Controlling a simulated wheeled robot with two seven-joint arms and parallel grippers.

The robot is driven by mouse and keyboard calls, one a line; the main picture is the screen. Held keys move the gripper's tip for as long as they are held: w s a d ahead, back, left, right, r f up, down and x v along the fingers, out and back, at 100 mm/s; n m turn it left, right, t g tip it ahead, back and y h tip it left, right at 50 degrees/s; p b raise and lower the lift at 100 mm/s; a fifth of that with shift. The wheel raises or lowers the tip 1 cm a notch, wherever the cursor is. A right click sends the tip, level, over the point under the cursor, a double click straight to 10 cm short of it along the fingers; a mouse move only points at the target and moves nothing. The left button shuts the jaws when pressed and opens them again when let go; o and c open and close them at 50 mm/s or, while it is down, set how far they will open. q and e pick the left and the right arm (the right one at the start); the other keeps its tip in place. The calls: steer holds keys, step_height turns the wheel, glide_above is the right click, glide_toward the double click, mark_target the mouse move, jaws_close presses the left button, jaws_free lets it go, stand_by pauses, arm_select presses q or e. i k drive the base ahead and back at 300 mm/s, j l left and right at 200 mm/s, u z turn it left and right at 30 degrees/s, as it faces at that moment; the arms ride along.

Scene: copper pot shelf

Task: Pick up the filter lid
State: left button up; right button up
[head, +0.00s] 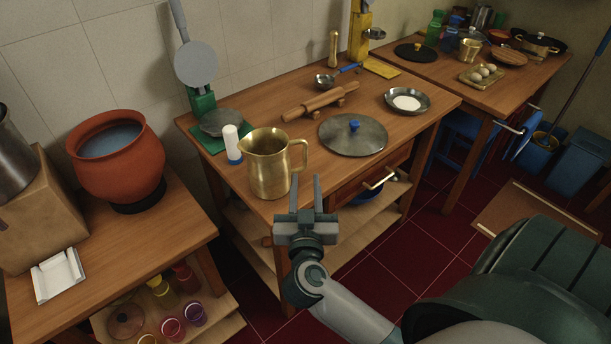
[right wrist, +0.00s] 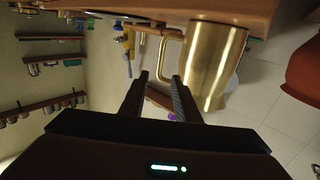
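A wide grey round lid (head: 345,139) with a blue knob lies flat on the middle wooden table. A brown round lid (head: 126,320) lies on the low shelf at bottom left. I cannot tell for certain which is the filter lid. My right gripper (head: 305,182) is open and empty, in front of the table's near edge and just in front of the brass pitcher (head: 268,165). It is apart from both lids. In the right wrist view its open fingers (right wrist: 159,78) point toward the pitcher's handle side, with the pitcher (right wrist: 213,65) close on the right. My left gripper is not in view.
A rolling pin (head: 320,102), a metal dish (head: 407,101) and a white-and-blue bottle (head: 232,145) stand around the grey lid. A terracotta pot (head: 116,160) stands on the left table. Red floor is free in front.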

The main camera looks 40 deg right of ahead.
mark_target(346, 134)
steer(key=z, duration=1.5)
